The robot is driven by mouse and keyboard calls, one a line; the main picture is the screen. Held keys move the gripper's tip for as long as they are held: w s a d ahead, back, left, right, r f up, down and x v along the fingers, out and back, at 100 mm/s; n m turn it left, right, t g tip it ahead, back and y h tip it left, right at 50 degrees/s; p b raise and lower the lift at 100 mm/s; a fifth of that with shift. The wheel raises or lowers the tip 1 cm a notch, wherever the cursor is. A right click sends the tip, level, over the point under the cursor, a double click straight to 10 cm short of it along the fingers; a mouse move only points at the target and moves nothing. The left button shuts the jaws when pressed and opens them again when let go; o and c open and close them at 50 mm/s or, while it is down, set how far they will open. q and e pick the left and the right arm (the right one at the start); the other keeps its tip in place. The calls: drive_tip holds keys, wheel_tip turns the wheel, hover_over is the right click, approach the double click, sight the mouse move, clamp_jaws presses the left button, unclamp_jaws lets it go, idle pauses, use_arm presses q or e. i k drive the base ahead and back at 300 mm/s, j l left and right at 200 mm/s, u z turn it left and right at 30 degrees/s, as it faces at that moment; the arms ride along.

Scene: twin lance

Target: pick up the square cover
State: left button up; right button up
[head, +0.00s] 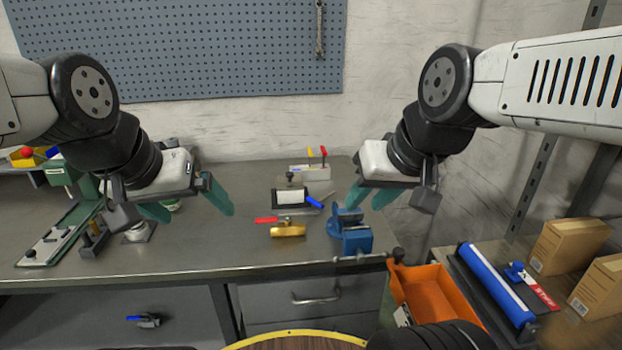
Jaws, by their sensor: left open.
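A dark, square-looking piece with a black knob on top and a pale front face (290,197) sits at the middle of the bench; it looks like the square cover, though it is too small to be certain. My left gripper (188,207) is open and empty, with its teal fingers spread, above the bench to the left of that piece. A squarish plate with a pale round part (138,234) lies below and left of it. My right gripper (370,198) has its teal fingers apart and empty, above the bench to the right of the piece, near the blue vise.
The blue vise (354,236) stands at the bench's front right. A brass valve with a red handle (288,230) lies before the dark piece. A pale block with red and yellow handles (310,171) is behind. An orange bin (428,296) is at right. The bench's left-centre (215,245) is clear.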

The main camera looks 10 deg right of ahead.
sight(289, 181)
drive_tip(key=i+j+u, duration=0.65)
drive_tip(key=i+j, duration=0.15)
drive_tip(key=i, duration=0.1)
